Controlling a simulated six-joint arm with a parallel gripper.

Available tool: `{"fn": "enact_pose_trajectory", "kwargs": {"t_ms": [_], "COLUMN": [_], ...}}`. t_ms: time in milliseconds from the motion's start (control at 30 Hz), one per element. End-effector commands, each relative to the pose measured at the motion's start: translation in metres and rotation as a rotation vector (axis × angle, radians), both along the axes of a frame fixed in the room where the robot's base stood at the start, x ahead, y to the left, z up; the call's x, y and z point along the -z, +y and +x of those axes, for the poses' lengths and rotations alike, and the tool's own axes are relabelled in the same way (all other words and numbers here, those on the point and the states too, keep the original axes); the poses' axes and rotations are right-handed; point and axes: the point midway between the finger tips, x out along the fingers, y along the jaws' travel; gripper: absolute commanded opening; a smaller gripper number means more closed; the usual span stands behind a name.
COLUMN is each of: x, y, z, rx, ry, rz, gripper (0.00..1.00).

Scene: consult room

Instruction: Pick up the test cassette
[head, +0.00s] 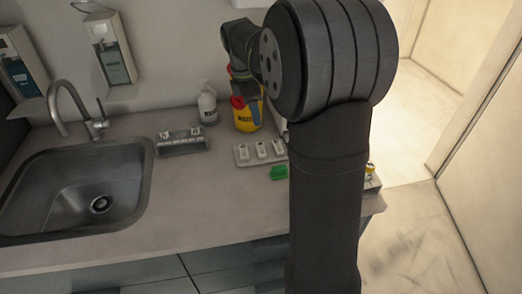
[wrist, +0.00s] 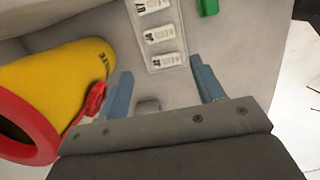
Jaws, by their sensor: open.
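Three white test cassettes lie in a row on a pale tray (head: 243,160) on the counter in the head view. In the wrist view, cassettes (wrist: 160,35) lie on the same tray (wrist: 181,50) at the top, the uppermost cut by the frame edge. My gripper (wrist: 163,85) is open, its two blue fingers apart with no cassette between them. The fingers point toward the tray's near end, and the cassettes are beyond the tips. A small grey thing between the finger bases is unclear. In the head view my arm hides part of the counter.
A yellow container with a red top (head: 246,118) stands behind the tray; it is close to the left finger in the wrist view (wrist: 65,85). A green object (head: 279,172) lies beside the tray. A white bottle (head: 207,104), grey rack (head: 181,142) and sink (head: 75,190) are left.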

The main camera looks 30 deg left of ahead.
Motion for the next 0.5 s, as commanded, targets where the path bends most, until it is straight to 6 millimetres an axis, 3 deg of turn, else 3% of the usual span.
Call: {"fn": "enact_pose_trajectory", "kwargs": {"t_ms": [300, 500], "x": [0.069, 0.089], "y": [-0.008, -0.009], "z": [0.007, 0.010], "rx": [0.001, 0.000], "ry": [0.004, 0.001], "rz": [-0.002, 0.000], "gripper": [0.62, 0.62]}}
